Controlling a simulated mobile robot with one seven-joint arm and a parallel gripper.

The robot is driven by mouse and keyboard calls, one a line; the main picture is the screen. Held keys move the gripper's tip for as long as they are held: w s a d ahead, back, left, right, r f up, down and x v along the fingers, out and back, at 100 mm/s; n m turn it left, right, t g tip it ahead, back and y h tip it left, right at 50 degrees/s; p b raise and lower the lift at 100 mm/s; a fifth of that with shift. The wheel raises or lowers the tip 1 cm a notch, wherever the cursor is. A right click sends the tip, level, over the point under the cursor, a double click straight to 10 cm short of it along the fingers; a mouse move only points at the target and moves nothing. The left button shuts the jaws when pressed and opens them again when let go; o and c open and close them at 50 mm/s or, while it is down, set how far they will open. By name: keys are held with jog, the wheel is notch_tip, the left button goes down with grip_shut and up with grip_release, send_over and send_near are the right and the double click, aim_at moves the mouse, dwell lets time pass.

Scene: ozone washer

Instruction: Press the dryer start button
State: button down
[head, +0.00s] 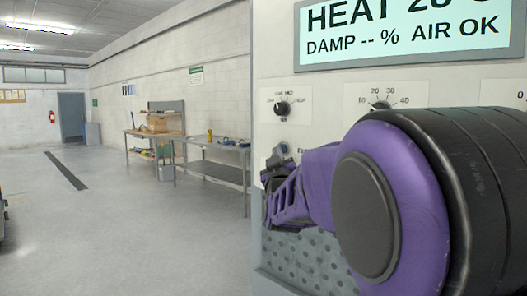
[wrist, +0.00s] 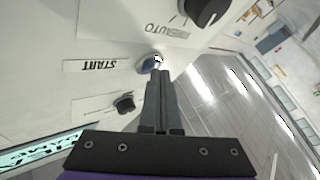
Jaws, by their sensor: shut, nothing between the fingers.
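The dryer start button is a small round blue button (wrist: 149,63) in a pale ring on the machine's white panel. The START label (wrist: 91,66) beside it appears upside down in the wrist view. In the head view the button (head: 283,148) shows just above my gripper, its label mostly hidden by my purple arm. My gripper (wrist: 159,74) is shut and empty. Its fingertips are at the button's lower edge in the wrist view and cover a little of it; I cannot tell whether they touch. In the head view the fingertips (head: 272,163) are partly hidden and small.
Black knobs sit on the panel: a mode knob (head: 282,108) and a dial (head: 380,106) in the head view. A lit display (head: 410,35) reads HEAT and AIR OK. A metal bench (head: 212,170) stands away on the left. The floor (head: 110,230) between is open.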

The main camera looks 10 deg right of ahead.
dwell(0.3)
jog(key=shift+s+a, duration=0.55)
jog(key=shift+a, duration=0.15)
jog(key=shift+s+a, duration=0.75)
jog(key=shift+a, duration=0.3)
jog(key=shift+s+a, duration=0.7)
jog(key=shift+a, duration=0.3)
